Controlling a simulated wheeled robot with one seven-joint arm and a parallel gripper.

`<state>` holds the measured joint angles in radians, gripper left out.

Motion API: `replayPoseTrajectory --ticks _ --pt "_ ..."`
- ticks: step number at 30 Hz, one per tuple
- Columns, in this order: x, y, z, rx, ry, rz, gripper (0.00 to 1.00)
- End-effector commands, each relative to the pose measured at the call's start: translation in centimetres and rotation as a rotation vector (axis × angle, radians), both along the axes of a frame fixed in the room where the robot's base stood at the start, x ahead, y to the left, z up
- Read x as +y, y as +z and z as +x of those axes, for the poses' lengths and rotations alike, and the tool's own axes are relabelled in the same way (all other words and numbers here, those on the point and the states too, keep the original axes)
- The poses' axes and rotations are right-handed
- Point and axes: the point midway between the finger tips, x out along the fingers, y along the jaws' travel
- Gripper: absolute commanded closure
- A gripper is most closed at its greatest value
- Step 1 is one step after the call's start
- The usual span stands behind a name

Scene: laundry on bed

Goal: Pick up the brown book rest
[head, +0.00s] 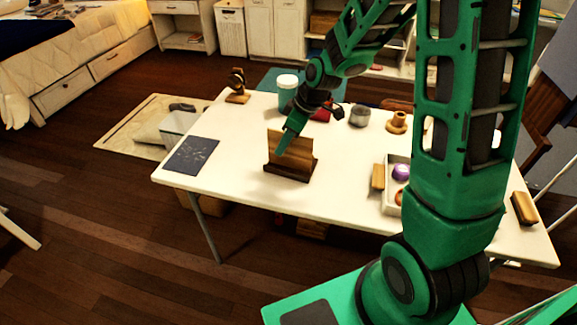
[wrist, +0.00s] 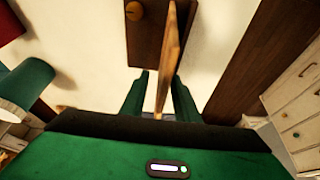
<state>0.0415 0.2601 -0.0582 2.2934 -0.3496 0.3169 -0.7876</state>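The brown book rest (head: 291,168) stands upright on the white table, with a tall back board and a darker base. In the wrist view its thin board (wrist: 170,55) is seen nearly edge-on, above the dark base (wrist: 143,45). My gripper (head: 284,146) is at the board's upper left edge. In the wrist view my gripper (wrist: 160,97) is open, with one finger on each side of the board. A gap shows between the board and each finger. The head view cannot show the far finger clearly.
The white table (head: 240,195) also holds a dark blue book (head: 191,155) at left, a wooden figurine (head: 237,86), a teal jar (head: 288,88), a grey cup (head: 360,115) and a white tray (head: 389,205) at right. The table is clear just left of the rest.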

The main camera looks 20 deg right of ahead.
Motion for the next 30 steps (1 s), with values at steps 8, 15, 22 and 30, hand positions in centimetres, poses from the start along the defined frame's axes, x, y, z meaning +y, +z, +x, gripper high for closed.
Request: replayPoseTrajectory --ticks 8,15,22,30 --pt "-0.01 -0.33 -0.01 0.0 0.0 0.0 0.72" --pt "-0.01 -0.46 -0.01 0.0 0.0 0.0 0.72" --pt "-0.01 -0.46 -0.01 0.0 0.0 0.0 0.96" --pt "-0.02 -0.46 0.0 0.0 0.0 0.0 1.0"
